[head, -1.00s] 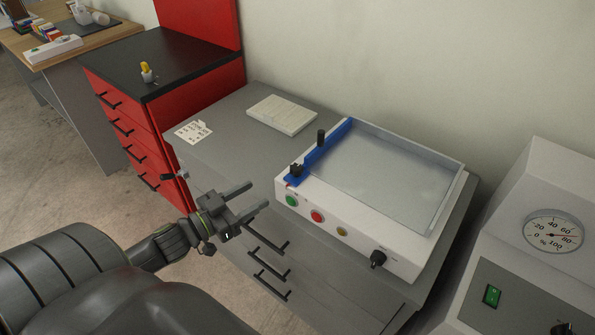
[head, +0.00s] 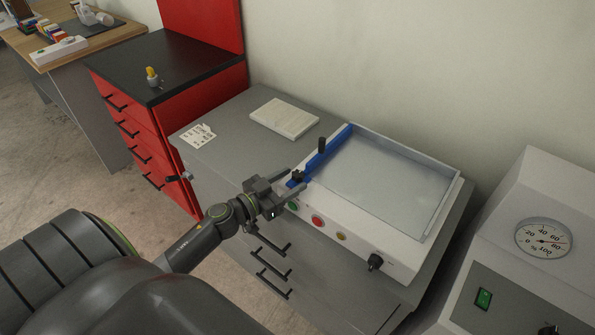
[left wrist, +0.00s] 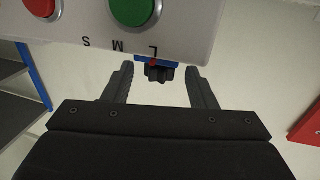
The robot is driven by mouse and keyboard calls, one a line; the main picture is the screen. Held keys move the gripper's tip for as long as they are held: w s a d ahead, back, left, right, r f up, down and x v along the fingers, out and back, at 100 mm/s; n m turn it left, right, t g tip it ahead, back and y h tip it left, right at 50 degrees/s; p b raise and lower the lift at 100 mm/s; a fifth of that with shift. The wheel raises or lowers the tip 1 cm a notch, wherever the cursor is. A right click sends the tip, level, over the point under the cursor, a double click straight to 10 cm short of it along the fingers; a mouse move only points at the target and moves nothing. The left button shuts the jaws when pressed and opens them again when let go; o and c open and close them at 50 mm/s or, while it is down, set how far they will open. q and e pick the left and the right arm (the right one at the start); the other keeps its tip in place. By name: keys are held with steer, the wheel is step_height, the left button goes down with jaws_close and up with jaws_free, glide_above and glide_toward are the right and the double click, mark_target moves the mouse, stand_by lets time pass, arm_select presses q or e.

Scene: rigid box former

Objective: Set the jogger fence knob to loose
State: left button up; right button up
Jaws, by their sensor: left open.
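The jogger (head: 405,258) is a white box with a shallow pale tray and a blue fence (head: 330,148) along its left side. The fence knob (head: 298,175) is small, black and lobed, at the fence's front end. In the left wrist view the knob (left wrist: 160,73) lies between the fingertips with a gap on each side; a red mark is by the letter L. My left gripper (head: 296,182) is open around the knob, not closed on it. The knob's loose or tight setting cannot be read. My right gripper is out of view.
Green (head: 292,206), red (head: 317,222) and yellow (head: 341,236) buttons and a black dial (head: 375,262) are on the jogger's front. A paper stack (head: 284,118) and a card (head: 197,136) lie left on the grey cabinet.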

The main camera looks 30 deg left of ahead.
mark_target(293, 179)
arm_select(q)
steer(key=shift+x, duration=1.5)
